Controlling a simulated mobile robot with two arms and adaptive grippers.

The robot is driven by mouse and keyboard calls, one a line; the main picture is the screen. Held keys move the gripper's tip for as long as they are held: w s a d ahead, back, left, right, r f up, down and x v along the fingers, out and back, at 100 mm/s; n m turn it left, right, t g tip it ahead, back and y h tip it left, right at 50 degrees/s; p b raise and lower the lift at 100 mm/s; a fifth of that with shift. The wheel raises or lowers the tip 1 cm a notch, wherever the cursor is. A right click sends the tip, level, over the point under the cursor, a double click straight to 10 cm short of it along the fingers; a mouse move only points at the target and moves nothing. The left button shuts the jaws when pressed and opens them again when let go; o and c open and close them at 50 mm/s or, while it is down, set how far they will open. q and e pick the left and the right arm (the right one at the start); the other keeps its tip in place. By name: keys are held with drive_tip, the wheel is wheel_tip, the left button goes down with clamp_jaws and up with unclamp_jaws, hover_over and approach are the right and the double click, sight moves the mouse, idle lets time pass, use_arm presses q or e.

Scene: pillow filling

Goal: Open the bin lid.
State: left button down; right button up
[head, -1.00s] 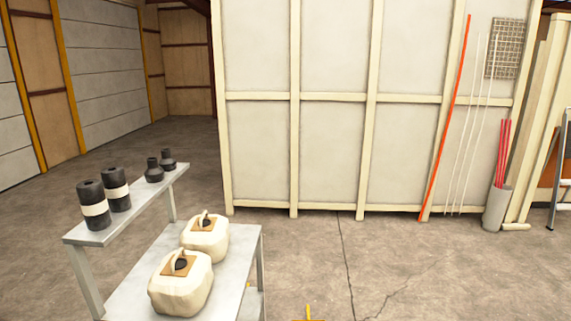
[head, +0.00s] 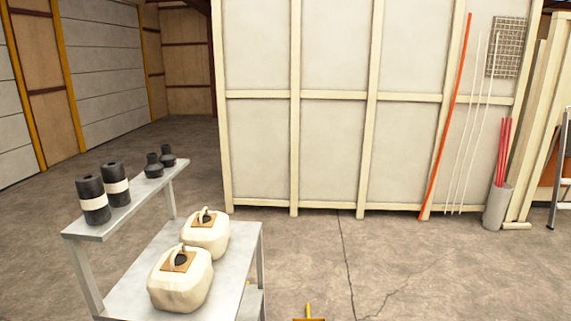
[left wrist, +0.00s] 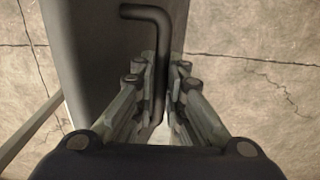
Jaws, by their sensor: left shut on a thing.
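In the left wrist view, my left gripper (left wrist: 161,82) is shut on a dark, bent bar handle (left wrist: 149,13). The bar runs between the two fingers and bends left at its top end. A smooth dark grey surface (left wrist: 95,45) lies behind the bar and looks like part of the bin; I cannot tell whether it is the lid or a wall. Neither gripper shows in the head view, and the bin as a whole cannot be made out there.
A grey metal stand (head: 225,285) at the lower left bears two cream containers (head: 180,290). Its upper shelf (head: 90,232) holds several black cylinders and bottles. A small yellow piece (head: 309,315) shows at the bottom edge. The concrete floor (head: 400,265) to the right is clear.

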use_arm(q)
drive_tip(key=w+a+b, duration=0.1)
drive_tip(key=a+b, duration=1.3)
drive_tip(key=b, duration=0.2)
idle(0.5)
drive_tip(key=shift+a, duration=0.1)
drive_tip(key=c, duration=1.4)
unclamp_jaws()
drive_tip(key=shift+c, duration=0.2)
